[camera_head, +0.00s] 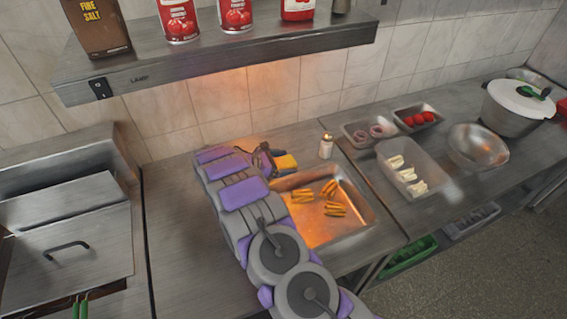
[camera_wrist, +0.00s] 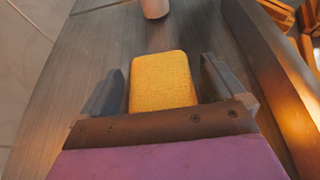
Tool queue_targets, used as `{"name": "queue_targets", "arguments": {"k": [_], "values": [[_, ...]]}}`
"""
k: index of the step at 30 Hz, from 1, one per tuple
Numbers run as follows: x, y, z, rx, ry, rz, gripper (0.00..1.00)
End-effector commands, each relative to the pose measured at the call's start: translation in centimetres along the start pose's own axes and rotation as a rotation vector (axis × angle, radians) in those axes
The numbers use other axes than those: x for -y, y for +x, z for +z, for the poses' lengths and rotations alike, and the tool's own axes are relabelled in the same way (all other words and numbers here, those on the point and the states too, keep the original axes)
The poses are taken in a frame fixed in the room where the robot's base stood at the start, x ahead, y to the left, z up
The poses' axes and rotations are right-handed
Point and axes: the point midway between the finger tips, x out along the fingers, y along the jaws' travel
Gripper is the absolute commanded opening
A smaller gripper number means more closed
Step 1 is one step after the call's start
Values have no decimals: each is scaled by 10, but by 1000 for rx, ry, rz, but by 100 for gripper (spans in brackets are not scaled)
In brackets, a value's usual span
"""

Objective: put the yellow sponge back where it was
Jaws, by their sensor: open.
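The yellow sponge (camera_wrist: 162,80) lies on the grey counter between the two open fingers of my gripper (camera_wrist: 160,85) in the wrist view. A gap shows at each side of it, so the fingers seem apart from it. In the head view the sponge (camera_head: 286,162) shows just past my gripper (camera_head: 268,160), at the back left edge of the metal tray. My arm hides part of the counter there.
The metal tray (camera_head: 365,212) holds several fries-like pieces under the lamp shelf (camera_head: 230,58). A shaker (camera_head: 326,146) stands behind it; its base shows in the wrist view (camera_wrist: 154,8). Food containers (camera_head: 425,165), a bowl (camera_head: 478,147) and a lidded pot (camera_head: 515,108) stand at right. The counter left of my arm is clear.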

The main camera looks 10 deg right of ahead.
Motion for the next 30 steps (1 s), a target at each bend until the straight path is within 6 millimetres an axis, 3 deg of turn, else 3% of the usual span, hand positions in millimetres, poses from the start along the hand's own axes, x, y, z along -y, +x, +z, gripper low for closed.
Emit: {"name": "queue_targets", "arguments": {"k": [7, 21, 30], "values": [[-1, -18, 3, 0, 1, 3, 97], [-1, -106, 3, 0, 2, 2, 97], [0, -121, 2, -2, 0, 1, 97]]}}
